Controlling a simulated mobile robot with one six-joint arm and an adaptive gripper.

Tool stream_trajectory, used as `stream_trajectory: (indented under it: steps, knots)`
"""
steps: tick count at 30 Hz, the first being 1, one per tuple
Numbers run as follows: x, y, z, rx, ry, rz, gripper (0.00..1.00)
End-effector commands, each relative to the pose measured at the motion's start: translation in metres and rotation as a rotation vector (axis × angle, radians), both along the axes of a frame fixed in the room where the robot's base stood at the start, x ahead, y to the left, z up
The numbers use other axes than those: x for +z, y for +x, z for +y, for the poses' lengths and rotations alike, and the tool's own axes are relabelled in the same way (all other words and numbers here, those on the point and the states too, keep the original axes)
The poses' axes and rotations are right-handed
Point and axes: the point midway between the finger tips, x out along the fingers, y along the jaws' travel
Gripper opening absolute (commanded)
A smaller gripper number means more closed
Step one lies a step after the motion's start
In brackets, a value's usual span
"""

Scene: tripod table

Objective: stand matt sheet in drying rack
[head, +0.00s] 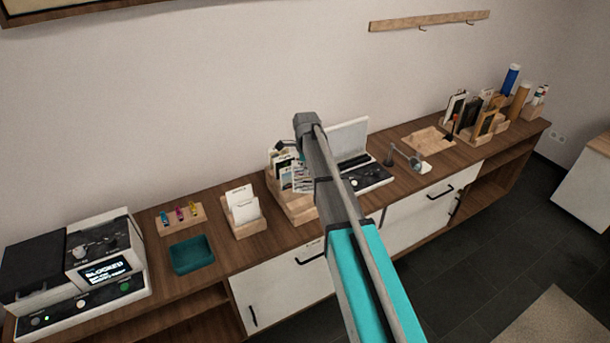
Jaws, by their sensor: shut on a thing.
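My gripper's fingers do not show; my raised grey arm covers the middle of the head view. A small dark part shows left of the arm's upper end, too small to make out. No sheet can be told as the matt one. Behind the arm, a stepped wooden holder (295,211) carries several upright printed sheets (286,178), partly hidden. To its left, a small wooden stand (246,228) holds white cards (241,203). At the far right, wooden racks (481,140) hold dark and light upright sheets. I cannot tell which is the drying rack.
A boxy machine (103,251), reading "BLOCKED", stands at the left. A teal tray (192,255), a wooden pen block (178,219), an open white device (366,178), a small lamp-like tool (407,155) and a wooden tray (428,141) share the counter. Bare wood shows between them.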

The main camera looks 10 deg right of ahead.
Motion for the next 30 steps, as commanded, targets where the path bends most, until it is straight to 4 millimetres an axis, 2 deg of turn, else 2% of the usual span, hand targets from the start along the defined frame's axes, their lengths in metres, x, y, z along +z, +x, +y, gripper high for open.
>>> stream_trajectory:
  steps: [5, 21, 30]
  knots:
    - [-0.004, 0.000, 0.002, 0.081, 0.000, 0.000, 0.00]
    - [-0.022, 0.000, 0.004, 0.564, 0.000, 0.002, 0.00]
    - [-0.023, 0.000, 0.004, 0.621, 0.000, 0.002, 0.00]
